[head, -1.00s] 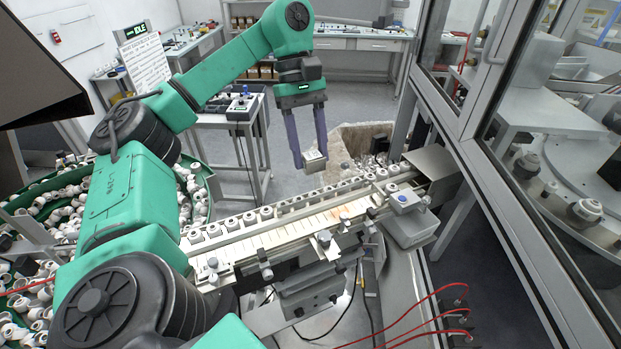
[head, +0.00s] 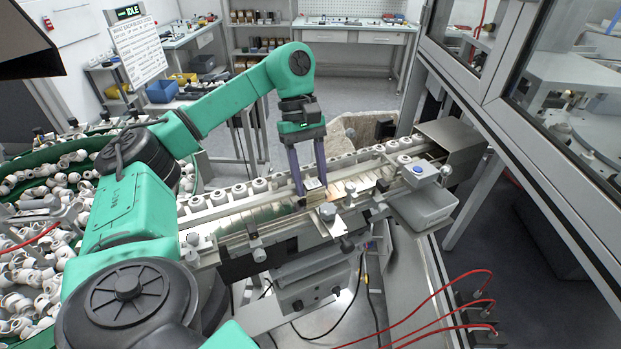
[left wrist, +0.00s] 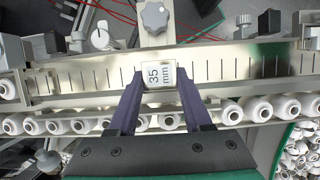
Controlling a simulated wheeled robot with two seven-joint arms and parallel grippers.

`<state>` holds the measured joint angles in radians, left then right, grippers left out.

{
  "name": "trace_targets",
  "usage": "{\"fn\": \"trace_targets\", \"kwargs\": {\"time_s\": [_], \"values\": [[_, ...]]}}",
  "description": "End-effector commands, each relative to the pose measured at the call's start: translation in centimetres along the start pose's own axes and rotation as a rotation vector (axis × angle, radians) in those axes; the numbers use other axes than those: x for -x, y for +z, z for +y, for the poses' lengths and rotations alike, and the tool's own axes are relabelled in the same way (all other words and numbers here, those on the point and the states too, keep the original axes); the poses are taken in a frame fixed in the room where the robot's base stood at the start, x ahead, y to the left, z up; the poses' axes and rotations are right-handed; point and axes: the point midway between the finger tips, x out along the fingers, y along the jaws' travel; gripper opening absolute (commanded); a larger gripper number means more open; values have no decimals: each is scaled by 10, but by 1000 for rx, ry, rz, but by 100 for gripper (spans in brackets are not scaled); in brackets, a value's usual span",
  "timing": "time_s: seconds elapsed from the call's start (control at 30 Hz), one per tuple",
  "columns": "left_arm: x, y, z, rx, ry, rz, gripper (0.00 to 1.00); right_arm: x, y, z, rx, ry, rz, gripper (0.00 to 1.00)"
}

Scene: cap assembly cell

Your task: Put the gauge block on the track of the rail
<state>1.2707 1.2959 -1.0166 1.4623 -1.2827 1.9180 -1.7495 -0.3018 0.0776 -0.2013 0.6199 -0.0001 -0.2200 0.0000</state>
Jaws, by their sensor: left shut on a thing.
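The gauge block (left wrist: 160,75) is a small metal block marked "35 mm", seen from above in the left wrist view. It also shows in the head view (head: 314,199). My left gripper (head: 312,187) points down with its two purple fingers shut on the sides of the block; the fingers also show in the left wrist view (left wrist: 158,92). The rail (head: 255,216) runs from lower left to upper right, with a pale track marked by dark lines (left wrist: 100,75). The block is over the track, at or just above it; I cannot tell whether it touches. My right gripper is out of view.
A row of white caps (head: 240,191) lines the rail's far side. Clamp knobs (head: 327,211) stand along its near side, one close to the block. A grey box (head: 424,208) sits near the right end. A bin of loose white parts (head: 40,290) is at left.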

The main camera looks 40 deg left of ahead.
Motion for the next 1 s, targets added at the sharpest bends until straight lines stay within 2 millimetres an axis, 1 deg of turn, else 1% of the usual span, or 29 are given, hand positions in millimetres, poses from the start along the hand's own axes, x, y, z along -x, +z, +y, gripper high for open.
{"fn": "trace_targets", "kwargs": {"time_s": [0.13,0.17,0.2,0.23,0.53,0.6,0.67,0.77,0.8,0.83,0.9,1.0], "values": [[-4,-1,0,0,1,-1,0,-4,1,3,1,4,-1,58],[-3,-1,0,0,0,0,57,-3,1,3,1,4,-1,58],[-2,-1,0,0,0,0,72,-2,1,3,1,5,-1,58],[-2,-1,0,0,0,0,79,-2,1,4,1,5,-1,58],[-2,0,0,0,0,-1,79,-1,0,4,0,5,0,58],[3,1,0,0,0,-1,79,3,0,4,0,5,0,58],[7,0,0,0,1,-1,79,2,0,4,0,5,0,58],[24,1,1,-2,4,-1,79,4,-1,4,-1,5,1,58],[34,1,1,-2,5,-1,79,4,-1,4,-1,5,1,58],[48,4,1,-1,3,-1,79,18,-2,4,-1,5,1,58],[69,5,0,0,3,0,79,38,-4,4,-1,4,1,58],[93,5,1,1,3,0,79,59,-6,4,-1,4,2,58]]}}
